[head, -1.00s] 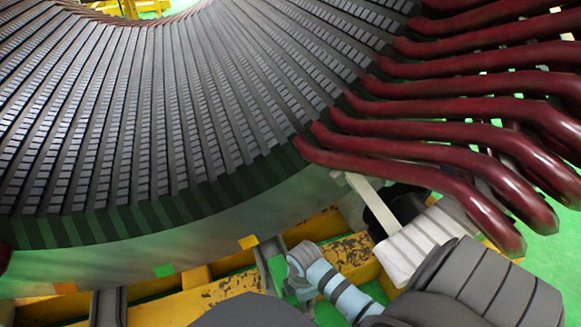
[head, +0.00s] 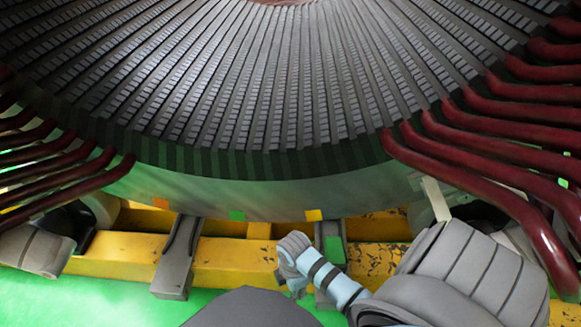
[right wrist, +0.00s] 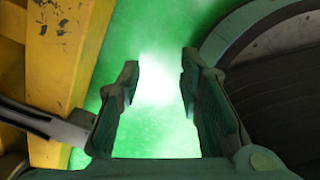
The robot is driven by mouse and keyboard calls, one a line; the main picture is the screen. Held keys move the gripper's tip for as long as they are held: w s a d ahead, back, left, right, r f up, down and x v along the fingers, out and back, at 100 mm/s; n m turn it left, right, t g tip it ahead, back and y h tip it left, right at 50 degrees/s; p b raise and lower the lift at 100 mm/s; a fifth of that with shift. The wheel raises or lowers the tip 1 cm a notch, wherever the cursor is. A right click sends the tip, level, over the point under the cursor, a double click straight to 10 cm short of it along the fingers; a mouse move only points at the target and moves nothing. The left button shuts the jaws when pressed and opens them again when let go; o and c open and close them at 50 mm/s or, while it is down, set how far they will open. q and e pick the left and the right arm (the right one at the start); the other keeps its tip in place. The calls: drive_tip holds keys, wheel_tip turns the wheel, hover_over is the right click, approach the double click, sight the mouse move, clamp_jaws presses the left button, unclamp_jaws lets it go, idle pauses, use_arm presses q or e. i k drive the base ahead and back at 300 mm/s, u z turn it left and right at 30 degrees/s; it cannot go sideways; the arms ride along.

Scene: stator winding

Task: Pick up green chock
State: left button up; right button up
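No green block can be made out there. My left gripper is not in view.
A yellow beam (head: 225,257) with grey brackets (head: 180,262) runs below the stator. Dark red winding ends (head: 480,165) stick out at the right and left. Green floor (head: 100,302) is open at the lower left. The wrist view shows a yellow frame (right wrist: 62,60) at left.

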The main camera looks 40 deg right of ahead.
sight(333, 249)
drive_tip(key=u, duration=0.65)
drive_tip(key=i, duration=1)
drive_tip(key=z, duration=4.65)
drive_tip(key=i, duration=0.5)
